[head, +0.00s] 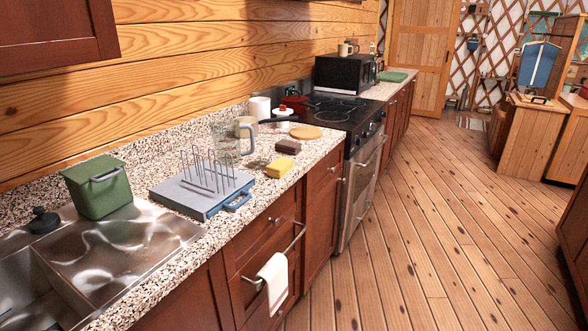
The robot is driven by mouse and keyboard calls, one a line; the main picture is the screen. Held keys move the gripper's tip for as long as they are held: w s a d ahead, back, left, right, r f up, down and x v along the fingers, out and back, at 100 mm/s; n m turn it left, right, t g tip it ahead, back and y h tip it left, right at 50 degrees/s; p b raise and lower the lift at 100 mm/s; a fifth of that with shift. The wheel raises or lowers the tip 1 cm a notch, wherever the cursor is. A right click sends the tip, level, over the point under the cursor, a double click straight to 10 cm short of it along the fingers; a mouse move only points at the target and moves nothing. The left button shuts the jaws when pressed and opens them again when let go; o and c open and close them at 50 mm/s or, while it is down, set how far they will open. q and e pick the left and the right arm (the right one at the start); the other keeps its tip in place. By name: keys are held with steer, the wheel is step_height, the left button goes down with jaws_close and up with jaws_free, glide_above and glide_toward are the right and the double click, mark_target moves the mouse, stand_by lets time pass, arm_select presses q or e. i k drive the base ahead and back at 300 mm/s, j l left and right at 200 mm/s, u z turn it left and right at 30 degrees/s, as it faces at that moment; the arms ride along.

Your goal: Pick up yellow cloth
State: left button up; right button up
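A small yellow block-like thing (279,168), which may be the folded yellow cloth or a sponge, lies on the speckled counter (258,190) near its front edge. It sits just right of a blue-grey board with a wire rack (204,188). Neither of my grippers shows in the head view.
A white towel (273,281) hangs on a rail below the counter. The wooden floor (430,220) is clear.

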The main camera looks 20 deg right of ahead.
mark_target(278, 168)
steer(key=i+l, duration=0.35)
steer(key=l, duration=0.15)
steer(key=i+l+z, duration=0.1)
steer(key=i+l, duration=0.25)
steer(key=l, duration=0.15)
steer(key=i+l, duration=0.35)
steer(key=l+z, duration=0.05)
steer(key=l, duration=0.05)
